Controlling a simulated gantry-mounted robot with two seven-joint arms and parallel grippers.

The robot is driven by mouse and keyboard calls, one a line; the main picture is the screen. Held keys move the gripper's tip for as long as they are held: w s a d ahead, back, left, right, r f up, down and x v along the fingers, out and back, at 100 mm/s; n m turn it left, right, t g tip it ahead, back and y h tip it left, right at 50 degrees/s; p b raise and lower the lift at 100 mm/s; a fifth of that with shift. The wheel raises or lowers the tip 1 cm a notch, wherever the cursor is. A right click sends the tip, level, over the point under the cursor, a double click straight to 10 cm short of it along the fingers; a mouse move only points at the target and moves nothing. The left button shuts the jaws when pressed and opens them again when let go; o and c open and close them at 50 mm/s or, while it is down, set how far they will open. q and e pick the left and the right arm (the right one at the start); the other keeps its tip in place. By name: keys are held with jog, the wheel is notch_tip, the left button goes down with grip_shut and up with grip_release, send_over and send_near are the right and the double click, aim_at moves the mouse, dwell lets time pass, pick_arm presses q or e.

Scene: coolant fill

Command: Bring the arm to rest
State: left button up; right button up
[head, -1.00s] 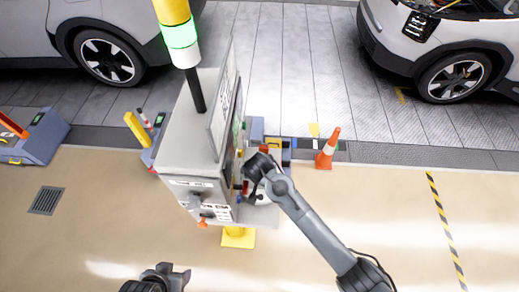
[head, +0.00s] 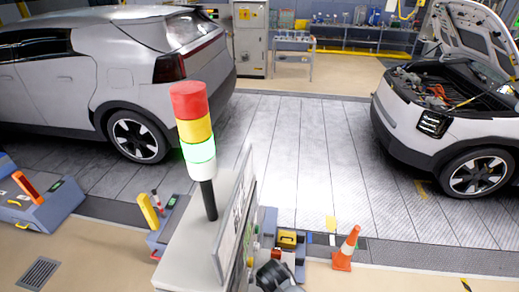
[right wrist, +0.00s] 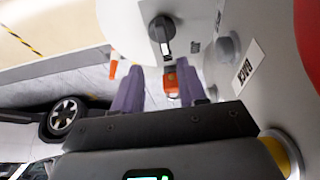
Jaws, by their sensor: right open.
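My right gripper (right wrist: 160,88) shows in the right wrist view with its two purple fingers apart and nothing held between them. It is close to a pale panel with a black rotary knob (right wrist: 161,34). A small orange-red item (right wrist: 171,84) shows beyond the gap between the fingers; its distance is unclear. In the head view only a dark part of my right arm shows at the bottom edge, beside the grey cabinet (head: 190,245); its gripper is hidden there. My left gripper is not in view.
A red, yellow and green-lit signal tower (head: 193,115) stands on the cabinet. An orange cone (head: 345,250) stands to its right. A silver car (head: 110,75) is at left, and another (head: 435,115) with its hood raised at right. The floor between them (head: 300,150) is clear.

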jog(key=s+f, duration=0.2)
jog(key=s, duration=0.1)
jog(key=s+d+f+g+p, duration=0.1)
jog(key=s+f, duration=0.2)
jog(key=s+d+f+g, duration=0.1)
jog(key=s+f, duration=0.1)
jog(key=s, duration=0.2)
jog(key=shift+s+f+m, duration=0.1)
jog(key=shift+f+m, duration=0.05)
jog(key=shift+m, duration=0.15)
jog(key=shift+m+g+y, duration=0.3)
jog(key=shift+g, duration=0.1)
jog(key=s, duration=0.3)
jog(key=s+d+f+p, duration=0.1)
jog(key=shift+s, duration=0.25)
jog(key=s+d+r+p, duration=0.1)
jog(key=s+d+r, duration=0.4)
jog(key=s, duration=0.2)
jog(key=s+d+r+p, duration=0.2)
jog(key=s+d+r, duration=0.35)
jog(key=s, duration=0.25)
jog(key=w+d+r+n+t, duration=0.3)
jog(key=d+r+n, duration=0.1)
jog(key=r, duration=0.6)
notch_tip(320, 180, down, 47)
jog(key=n+b, duration=0.1)
jog(key=b, duration=4.5)
jog(key=shift+s+a+r+b, duration=0.15)
jog(key=shift+s+b, duration=0.15)
